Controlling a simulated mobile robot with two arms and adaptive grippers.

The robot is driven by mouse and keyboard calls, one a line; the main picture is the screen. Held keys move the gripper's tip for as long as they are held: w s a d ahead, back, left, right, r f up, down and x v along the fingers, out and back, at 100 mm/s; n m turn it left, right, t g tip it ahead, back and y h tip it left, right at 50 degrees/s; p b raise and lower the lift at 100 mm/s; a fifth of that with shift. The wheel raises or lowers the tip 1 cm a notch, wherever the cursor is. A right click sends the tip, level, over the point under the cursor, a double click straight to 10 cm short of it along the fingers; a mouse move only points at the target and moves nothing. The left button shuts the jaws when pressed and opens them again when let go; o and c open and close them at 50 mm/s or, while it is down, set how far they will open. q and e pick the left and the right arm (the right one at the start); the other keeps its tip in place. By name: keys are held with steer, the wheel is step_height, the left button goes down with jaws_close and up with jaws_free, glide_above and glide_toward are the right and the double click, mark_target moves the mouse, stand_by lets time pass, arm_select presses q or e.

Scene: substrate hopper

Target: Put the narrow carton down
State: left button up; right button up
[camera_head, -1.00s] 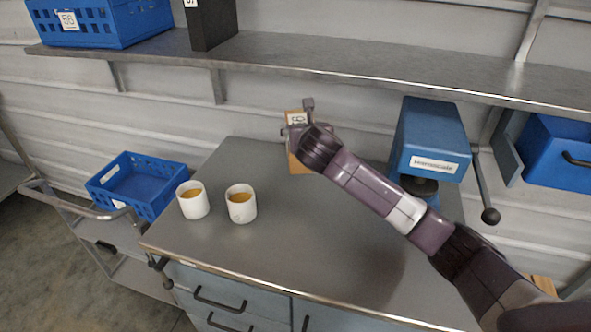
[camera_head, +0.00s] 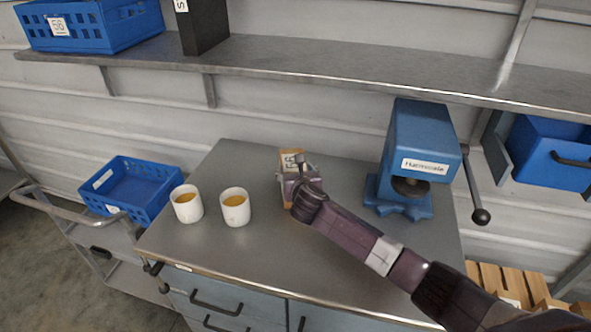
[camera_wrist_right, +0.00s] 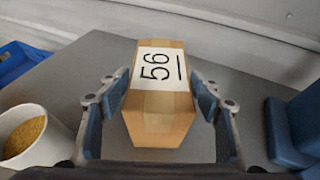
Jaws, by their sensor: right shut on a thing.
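The narrow carton (camera_head: 290,160) is tan cardboard with a white label, which reads 56 in the right wrist view (camera_wrist_right: 158,122). It is at the back middle of the grey bench top (camera_head: 330,250). My right gripper (camera_head: 297,182) is shut on it, with one blue-padded finger along each side, and hides much of it in the head view. The carton is at or very near the bench top; I cannot tell whether its base touches. My left gripper is not in view.
Two white cups (camera_head: 186,206) and (camera_head: 235,210) with yellow-brown contents stand left of the carton. A blue press-like machine (camera_head: 418,140) stands to the right. A blue crate (camera_head: 130,190) is beyond the bench's left edge. A metal shelf (camera_head: 330,68) runs above the back.

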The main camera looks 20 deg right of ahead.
steer(key=shift+r, duration=0.1)
steer(key=o, duration=2.1)
steer(key=b+v, duration=0.1)
steer(key=v, duration=1.1)
steer(key=shift+a, duration=0.1)
